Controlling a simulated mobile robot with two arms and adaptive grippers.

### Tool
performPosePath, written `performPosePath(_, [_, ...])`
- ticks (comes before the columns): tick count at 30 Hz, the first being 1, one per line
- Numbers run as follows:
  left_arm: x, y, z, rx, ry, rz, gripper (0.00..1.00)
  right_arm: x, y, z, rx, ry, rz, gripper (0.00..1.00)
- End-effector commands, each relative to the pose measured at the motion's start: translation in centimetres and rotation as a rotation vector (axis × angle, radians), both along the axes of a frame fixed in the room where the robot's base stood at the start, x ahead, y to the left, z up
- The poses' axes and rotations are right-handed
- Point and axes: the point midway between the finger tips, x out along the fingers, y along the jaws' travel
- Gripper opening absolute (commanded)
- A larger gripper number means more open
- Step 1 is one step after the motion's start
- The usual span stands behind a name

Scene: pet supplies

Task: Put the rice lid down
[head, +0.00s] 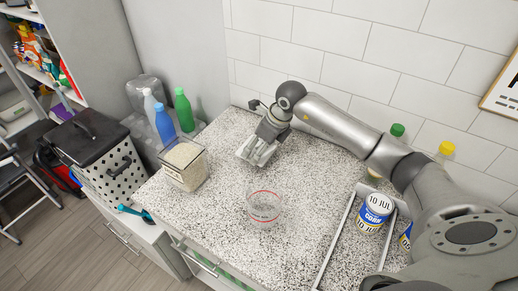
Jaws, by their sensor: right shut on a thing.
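The clear rice container (186,172) stands on the speckled counter at the left, filled with pale rice and with its top uncovered. My right gripper (261,143) reaches in from the right and is at the back of the counter, right of the container. It is shut on the rice lid (256,154), a pale, partly see-through piece. The lid is tilted and close to the counter; I cannot tell whether it touches the surface. My left gripper is not in view.
Blue (164,124) and green (184,110) bottles stand left of the counter. Counter around the cup is clear.

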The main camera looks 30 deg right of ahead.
Motion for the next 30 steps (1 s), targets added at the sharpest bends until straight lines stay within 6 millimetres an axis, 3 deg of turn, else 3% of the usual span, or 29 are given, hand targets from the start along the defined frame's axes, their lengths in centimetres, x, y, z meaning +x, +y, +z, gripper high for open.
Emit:
performPosePath(1, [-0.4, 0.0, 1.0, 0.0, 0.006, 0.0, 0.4, -0.3, 0.3, -0.5, 0.004, 0.008, 0.002, 0.63])
performPosePath(4, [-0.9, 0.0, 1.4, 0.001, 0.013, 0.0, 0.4, -0.2, 0.2, -1.7, 0.003, 0.005, 0.002, 0.63])
performPosePath(16, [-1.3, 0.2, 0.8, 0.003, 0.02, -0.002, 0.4, -0.1, 0.2, -2.6, 0.003, 0.002, 0.002, 0.63])
performPosePath(17, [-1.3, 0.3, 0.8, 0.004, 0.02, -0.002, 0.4, -0.1, 0.2, -2.6, 0.003, 0.002, 0.002, 0.86])
performPosePath(20, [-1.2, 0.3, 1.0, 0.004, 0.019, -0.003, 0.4, -0.1, 0.2, -2.5, 0.003, 0.002, 0.002, 0.99])
performPosePath(30, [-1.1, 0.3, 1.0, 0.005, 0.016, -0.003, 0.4, -0.1, 0.2, -2.5, 0.002, 0.003, 0.002, 1.0])
